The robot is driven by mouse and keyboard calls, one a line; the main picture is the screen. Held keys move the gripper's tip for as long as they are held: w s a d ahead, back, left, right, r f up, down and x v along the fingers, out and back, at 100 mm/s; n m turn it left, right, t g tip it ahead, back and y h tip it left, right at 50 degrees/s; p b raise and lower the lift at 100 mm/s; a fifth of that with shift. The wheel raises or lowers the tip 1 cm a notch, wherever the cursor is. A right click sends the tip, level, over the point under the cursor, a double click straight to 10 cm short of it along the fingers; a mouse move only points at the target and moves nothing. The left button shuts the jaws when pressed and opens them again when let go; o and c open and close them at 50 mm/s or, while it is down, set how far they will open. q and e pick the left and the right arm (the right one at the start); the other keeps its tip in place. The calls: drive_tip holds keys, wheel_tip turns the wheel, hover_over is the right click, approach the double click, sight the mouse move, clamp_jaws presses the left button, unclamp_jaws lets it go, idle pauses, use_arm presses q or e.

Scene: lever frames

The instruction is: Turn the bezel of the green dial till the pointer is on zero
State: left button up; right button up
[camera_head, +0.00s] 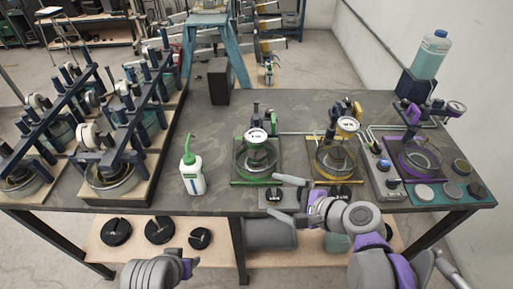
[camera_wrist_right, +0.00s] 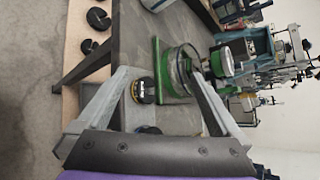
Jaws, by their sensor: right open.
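The green dial (camera_head: 257,135) has a small white face with dark marks and stands over a round glass-walled dish with a green rim, on a green-edged plate (camera_head: 236,181). Its pointer is too small to read. The dial also shows sideways in the right wrist view (camera_wrist_right: 221,62). My right gripper (camera_head: 274,198) is open and empty, in front of the green plate near the table's front edge, apart from the dial. In the right wrist view its two fingers (camera_wrist_right: 158,76) are spread, with the green stand beyond them. My left arm shows at the bottom left; its fingers do not show.
A yellow-rimmed dial stand (camera_head: 347,125) is to the right, a purple one (camera_head: 420,157) beyond it. A white bottle with a green spout (camera_head: 192,173) is left of the green stand. Small slotted weights (camera_head: 273,195) sit in front. Blue-framed rigs (camera_head: 120,150) fill the table's left.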

sight(257, 135)
drive_tip(key=w+d+r+m+t+y+b, duration=0.1)
drive_tip(key=w+r+m+t+y+b, duration=0.3)
drive_tip(key=w+m, duration=0.65)
drive_tip(key=shift+m+t+h, duration=0.5)
drive_tip(key=shift+m, duration=0.05)
drive_tip(key=x, duration=0.9)
drive_tip(key=shift+s+a+r, duration=0.15)
drive_tip(key=shift+s+a, duration=0.1)
drive_tip(key=shift+a, duration=0.1)
use_arm(q)
drive_tip(key=f, duration=0.5)
drive_tip(key=shift+s, duration=0.2)
use_arm(e)
drive_tip(key=c, duration=1.3)
drive_tip(key=shift+w+d+n+g+y, duration=0.1)
drive_tip(key=shift+d+n+g+y, duration=0.05)
drive_tip(key=shift+n+g+y, duration=0.5)
use_arm(q)
drive_tip(key=shift+f, duration=0.1)
use_arm(e)
drive_tip(key=n+g+y, duration=0.1)
drive_tip(key=n+g, duration=0.1)
drive_tip(key=n+g+y, duration=0.2)
drive_tip(key=g, duration=0.1)
drive_tip(key=shift+g+y, duration=0.25)
drive_tip(key=shift+g, duration=0.1)
